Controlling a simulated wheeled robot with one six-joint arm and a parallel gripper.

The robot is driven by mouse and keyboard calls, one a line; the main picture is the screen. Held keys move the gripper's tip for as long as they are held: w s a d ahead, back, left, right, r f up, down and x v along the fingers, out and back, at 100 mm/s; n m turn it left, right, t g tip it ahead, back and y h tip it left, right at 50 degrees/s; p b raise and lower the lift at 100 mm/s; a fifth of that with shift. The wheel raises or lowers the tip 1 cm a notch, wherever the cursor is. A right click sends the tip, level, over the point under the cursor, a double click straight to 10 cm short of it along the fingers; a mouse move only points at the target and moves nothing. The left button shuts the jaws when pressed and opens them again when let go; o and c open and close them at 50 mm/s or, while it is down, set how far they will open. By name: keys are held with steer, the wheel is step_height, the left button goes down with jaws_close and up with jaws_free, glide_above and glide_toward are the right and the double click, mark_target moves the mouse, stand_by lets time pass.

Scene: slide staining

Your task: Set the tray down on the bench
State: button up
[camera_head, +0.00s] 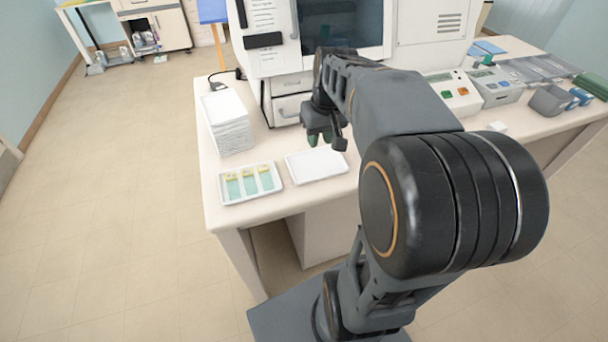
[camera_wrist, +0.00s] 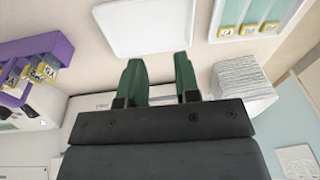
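Two white trays rest flat on the bench (camera_head: 300,197) near its front left corner. The left tray (camera_head: 252,197) holds three blue-green slides with yellow labels (camera_head: 249,181). The right tray (camera_head: 318,165) is empty. In the wrist view the empty tray (camera_wrist: 145,28) lies just beyond my fingertips, and the slide tray (camera_wrist: 214,25) is partly cut off at the top right. My gripper (camera_head: 320,139) is over the bench behind the empty tray. Its green fingers are apart with nothing between them, as the wrist view (camera_wrist: 160,70) shows.
A stack of white paper (camera_head: 228,122) stands behind the slide tray. A large instrument (camera_head: 290,60) stands behind my gripper. The wrist view shows a purple rack with labelled slides (camera_wrist: 30,62) at left. Small devices (camera_head: 455,92) and bins line the bench's right side.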

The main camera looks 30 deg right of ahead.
steer(key=s+a+f+n+t, duration=0.1)
steer(key=s+a+f+t, duration=0.1)
steer(key=s+a, duration=0.6)
steer(key=shift+s+a+f+h, duration=0.3)
steer(key=shift+a+f, duration=0.4)
steer(key=shift+a, duration=0.45)
